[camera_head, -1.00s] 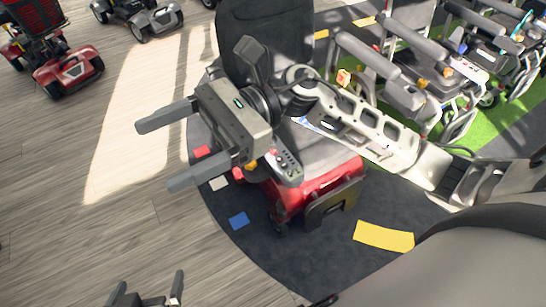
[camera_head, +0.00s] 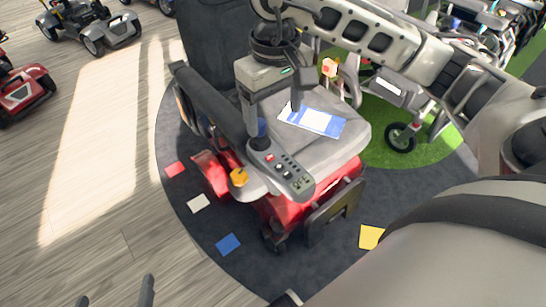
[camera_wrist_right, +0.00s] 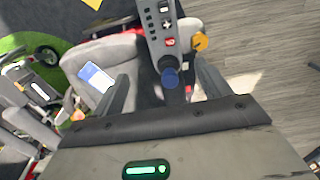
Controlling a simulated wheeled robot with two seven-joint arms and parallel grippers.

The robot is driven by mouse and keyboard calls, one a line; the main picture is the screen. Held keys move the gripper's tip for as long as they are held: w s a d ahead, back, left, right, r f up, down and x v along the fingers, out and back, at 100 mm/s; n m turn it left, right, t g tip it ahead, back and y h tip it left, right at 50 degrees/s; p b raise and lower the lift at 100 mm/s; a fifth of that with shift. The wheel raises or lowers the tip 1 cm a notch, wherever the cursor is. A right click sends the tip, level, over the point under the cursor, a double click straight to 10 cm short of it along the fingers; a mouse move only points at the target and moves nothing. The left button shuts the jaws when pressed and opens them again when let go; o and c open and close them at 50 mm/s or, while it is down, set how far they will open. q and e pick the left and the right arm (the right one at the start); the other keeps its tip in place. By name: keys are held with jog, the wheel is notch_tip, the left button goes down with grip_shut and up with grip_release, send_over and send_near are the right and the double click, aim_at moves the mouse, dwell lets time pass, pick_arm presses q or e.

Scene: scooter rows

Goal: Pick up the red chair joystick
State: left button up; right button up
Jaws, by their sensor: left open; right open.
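The red chair (camera_head: 293,212) has a grey seat and a dark left armrest. At that armrest's front is a grey control panel (camera_head: 283,172) with buttons; it also shows in the right wrist view (camera_wrist_right: 160,27). The blue-knobbed joystick (camera_head: 262,128) stands at the panel's rear end. My right gripper (camera_head: 273,118) is open and points down at the joystick. In the right wrist view, the joystick (camera_wrist_right: 170,79) appears between the two fingers (camera_wrist_right: 164,80), with no contact visible. My left gripper (camera_head: 115,296) is open and empty at the bottom left, mostly cut off.
A blue and white card (camera_head: 312,121) lies on the seat. A yellow-orange knob (camera_head: 239,177) is beside the panel. The armrest (camera_head: 212,105) runs behind my right gripper. Other scooters (camera_head: 88,27) stand at the upper left; the wooden floor is clear at left.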

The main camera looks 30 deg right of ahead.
send_over(274, 156)
jog(key=w+d, duration=0.1)
jog(key=f, duration=0.5)
jog(key=shift+w+f, duration=0.1)
jog(key=shift+w, duration=0.1)
jog(key=f, duration=0.3)
jog(key=s+f, duration=0.1)
jog(key=shift+a+f, duration=0.4)
jog(key=shift+f+b, duration=0.3)
jog(key=shift+c, duration=0.3)
jog(key=shift+r, duration=0.1)
jog(key=c, duration=1.5)
